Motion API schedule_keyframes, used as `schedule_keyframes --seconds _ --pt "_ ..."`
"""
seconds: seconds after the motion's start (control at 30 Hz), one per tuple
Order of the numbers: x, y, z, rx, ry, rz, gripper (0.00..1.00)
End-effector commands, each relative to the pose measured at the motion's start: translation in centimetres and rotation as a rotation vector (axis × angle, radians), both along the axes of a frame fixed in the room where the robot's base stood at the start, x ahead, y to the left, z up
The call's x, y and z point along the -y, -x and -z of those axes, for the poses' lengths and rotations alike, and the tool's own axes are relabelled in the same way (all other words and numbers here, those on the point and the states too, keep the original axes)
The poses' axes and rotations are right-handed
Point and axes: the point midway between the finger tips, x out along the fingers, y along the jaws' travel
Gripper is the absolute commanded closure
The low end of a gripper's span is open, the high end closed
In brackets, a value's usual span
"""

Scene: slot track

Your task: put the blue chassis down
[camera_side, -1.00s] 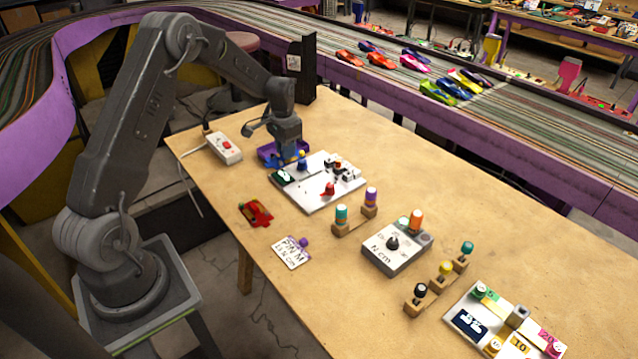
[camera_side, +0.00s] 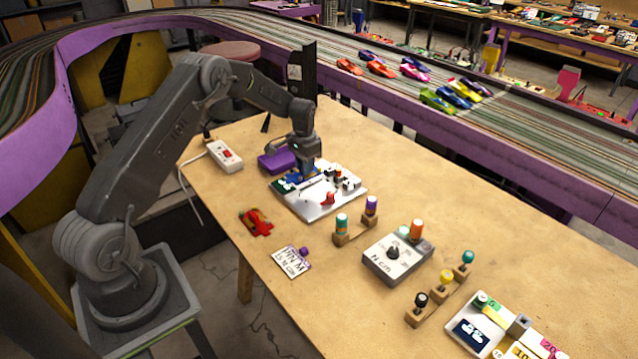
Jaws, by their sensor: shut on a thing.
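The blue chassis (camera_side: 294,180) is small and partly hidden under my gripper (camera_side: 306,173). My gripper points down over the back left part of the white board (camera_side: 315,210) and is shut on the chassis. The chassis is low at the board, beside a dark green patch; I cannot tell whether it touches the board. The purple tray (camera_side: 276,161) is behind and to the left of my gripper.
A red chassis (camera_side: 256,222) and a card (camera_side: 292,261) lie in front. Knobbed drivers in wooden blocks (camera_side: 350,236) and a grey torque box (camera_side: 396,258) stand to the right. A power strip (camera_side: 226,155) is at the left. Bare tabletop lies at the right rear.

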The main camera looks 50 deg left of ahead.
Motion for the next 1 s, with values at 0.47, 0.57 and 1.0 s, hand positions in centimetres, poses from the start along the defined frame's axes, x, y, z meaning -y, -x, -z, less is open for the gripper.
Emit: schedule_keyframes --seconds 0.47,0.57,1.0 --pt "2.8 -3.1 3.7 -0.002 0.001 0.0 1.0" --pt "2.8 -3.0 5.2 -0.001 0.001 0.0 1.0" --pt "2.7 -3.1 6.3 0.003 0.0 0.0 1.0"
